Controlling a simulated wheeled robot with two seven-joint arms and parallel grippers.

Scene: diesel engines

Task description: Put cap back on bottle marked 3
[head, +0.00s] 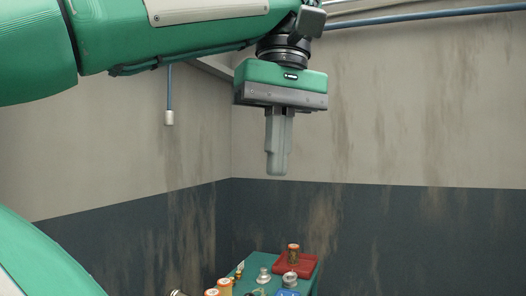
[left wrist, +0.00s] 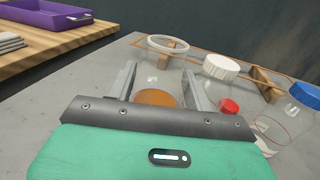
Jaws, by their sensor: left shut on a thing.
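The jar's round rim stands beyond the fingertips, and an orange-brown disc (left wrist: 155,98) shows between the fingers. A clear bottle with a blue cap (left wrist: 305,93) stands at the right edge. I can read no number 3.
A small red cap (left wrist: 229,106) and wooden pieces (left wrist: 265,80) are near the jar on the grey surface. A purple tray (left wrist: 50,15) sits on a wooden table at the left. In the head view, a green table (head: 262,262) holds small items and a red tray (head: 281,265).

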